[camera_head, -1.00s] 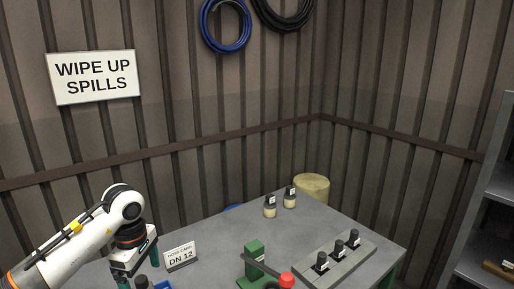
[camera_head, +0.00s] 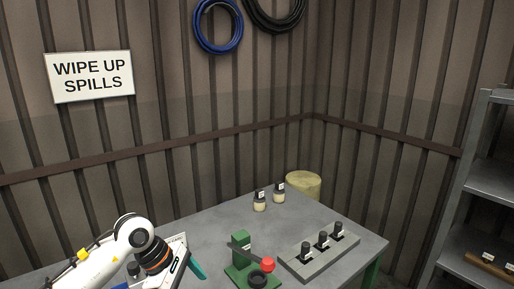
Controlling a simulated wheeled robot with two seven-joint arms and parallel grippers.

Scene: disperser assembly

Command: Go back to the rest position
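My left arm comes in from the lower left, and its gripper (camera_head: 190,268) is over the left part of the grey table (camera_head: 205,226). One teal finger shows clearly; the other is not clear, so I cannot tell how far the gripper is open. A black-capped bottle (camera_head: 133,269) stands by the arm, partly hidden, beside something blue (camera_head: 121,286) at the picture's bottom. I see nothing held. My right gripper is not in view.
A green press (camera_head: 242,246) with a red knob (camera_head: 267,265) stands front centre. Right of it, a grey rack (camera_head: 296,266) holds three black-capped bottles. Two cream bottles (camera_head: 260,203) (camera_head: 279,195) stand at the back. A drum (camera_head: 307,184) is behind; shelves (camera_head: 490,182) are right.

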